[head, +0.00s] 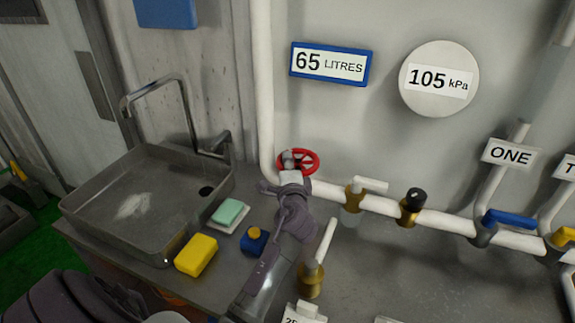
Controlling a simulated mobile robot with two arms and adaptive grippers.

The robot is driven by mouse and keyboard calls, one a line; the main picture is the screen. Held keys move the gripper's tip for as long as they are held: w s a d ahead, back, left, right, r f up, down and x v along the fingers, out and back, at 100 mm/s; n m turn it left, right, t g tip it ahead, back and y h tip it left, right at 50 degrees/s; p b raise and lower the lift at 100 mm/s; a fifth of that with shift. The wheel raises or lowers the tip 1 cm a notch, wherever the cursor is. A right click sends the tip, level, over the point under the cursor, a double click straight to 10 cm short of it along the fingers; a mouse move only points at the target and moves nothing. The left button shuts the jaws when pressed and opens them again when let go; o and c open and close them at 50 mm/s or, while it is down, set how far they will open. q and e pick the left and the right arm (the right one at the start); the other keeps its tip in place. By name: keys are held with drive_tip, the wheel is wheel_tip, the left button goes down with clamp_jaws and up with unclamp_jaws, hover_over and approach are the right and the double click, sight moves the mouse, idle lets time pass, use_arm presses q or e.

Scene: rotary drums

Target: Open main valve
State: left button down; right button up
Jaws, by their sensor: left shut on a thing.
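A red valve handwheel (306,161) sits on the white pipe at the wall, in the middle of the head view. I take it to be the main valve, though no label on it shows. My left gripper (291,168) reaches up to it and is shut on the wheel's left side. The gripper and wrist hide part of the wheel and the pipe behind it. My right gripper is not in view.
A metal sink (150,200) with a tap stands on the left. A green soap (231,211), a yellow sponge (196,255) and a blue item (253,241) lie beside my arm. Brass valves (355,197) line the pipe. A display (330,64) reads 65 litres; a gauge (439,79) reads 105 kPa.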

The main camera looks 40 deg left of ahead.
use_arm(q)
drive_tip(key=shift+f, duration=0.1)
drive_tip(key=c, duration=1.1)
unclamp_jaws()
drive_tip(key=v, duration=1.2)
